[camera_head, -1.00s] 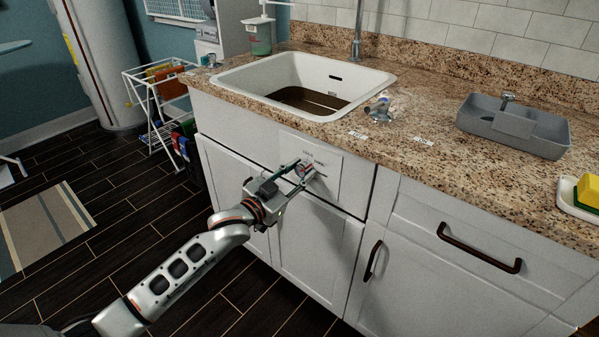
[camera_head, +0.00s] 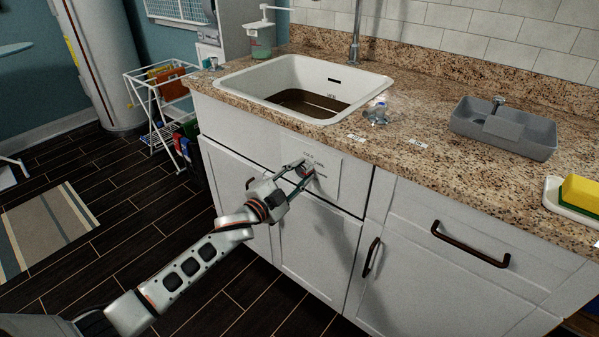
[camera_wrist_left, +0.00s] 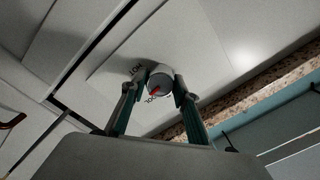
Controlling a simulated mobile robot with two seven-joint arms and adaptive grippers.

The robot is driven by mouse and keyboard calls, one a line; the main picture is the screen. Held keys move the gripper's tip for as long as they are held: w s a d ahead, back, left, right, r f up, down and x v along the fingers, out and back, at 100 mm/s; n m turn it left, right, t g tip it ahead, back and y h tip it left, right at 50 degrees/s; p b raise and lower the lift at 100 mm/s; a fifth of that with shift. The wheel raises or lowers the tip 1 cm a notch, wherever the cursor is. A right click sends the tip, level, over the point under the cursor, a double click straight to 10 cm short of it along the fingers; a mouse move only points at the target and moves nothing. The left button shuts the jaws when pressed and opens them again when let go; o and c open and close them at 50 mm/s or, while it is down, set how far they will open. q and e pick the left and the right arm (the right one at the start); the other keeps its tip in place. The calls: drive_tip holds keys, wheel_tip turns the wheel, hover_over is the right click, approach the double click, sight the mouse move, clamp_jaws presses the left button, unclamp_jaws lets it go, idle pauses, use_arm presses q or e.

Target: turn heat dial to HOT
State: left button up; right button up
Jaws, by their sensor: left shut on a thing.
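In the head view the fingers mostly hide the dial. My right gripper is not in view.
A white sink (camera_head: 240,85) with brown water is set in the granite counter (camera_head: 440,165). A grey basin (camera_head: 530,140), a faucet handle (camera_head: 377,110) and a yellow sponge (camera_head: 582,190) are on the counter. Cabinet handles (camera_head: 470,246) stick out at the right. A drying rack (camera_head: 150,95) stands left.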

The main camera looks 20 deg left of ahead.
use_arm(q)
drive_tip(key=shift+m, duration=1)
drive_tip(key=m, duration=0.4)
drive_tip(key=shift+f+m, duration=0.1)
drive_tip(key=shift+m, duration=0.3)
drive_tip(key=m, duration=0.4)
drive_tip(key=shift+h, duration=0.3)
drive_tip(key=shift+a+m, duration=0.1)
drive_tip(key=shift+m, duration=1.2)
drive_tip(key=o, duration=1.1)
